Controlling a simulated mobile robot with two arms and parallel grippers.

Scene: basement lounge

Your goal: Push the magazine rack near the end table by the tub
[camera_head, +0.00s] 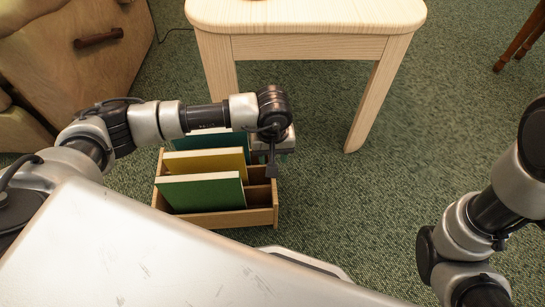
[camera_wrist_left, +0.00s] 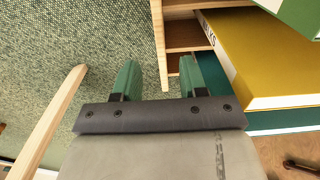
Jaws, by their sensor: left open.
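The magazine rack (camera_head: 262,217) is a low wooden box on the carpet, holding green, yellow and teal books or magazines. In the left wrist view its wooden edge (camera_wrist_left: 158,40) appears between my two green fingertips. My left gripper (camera_head: 271,168) is open and points down at the rack's right end. Whether the fingers touch the wood is unclear. The pale wooden end table (camera_head: 305,18) stands just behind the rack; its right front leg (camera_head: 378,95) is to the right of the gripper. My right arm shows at the right edge, but its gripper is out of sight.
A large tan piece with a brown handle (camera_head: 98,38) stands at the upper left. Dark red-brown furniture legs (camera_head: 522,38) show at the upper right. Green carpet (camera_head: 340,215) is clear to the right of the rack and under the table.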

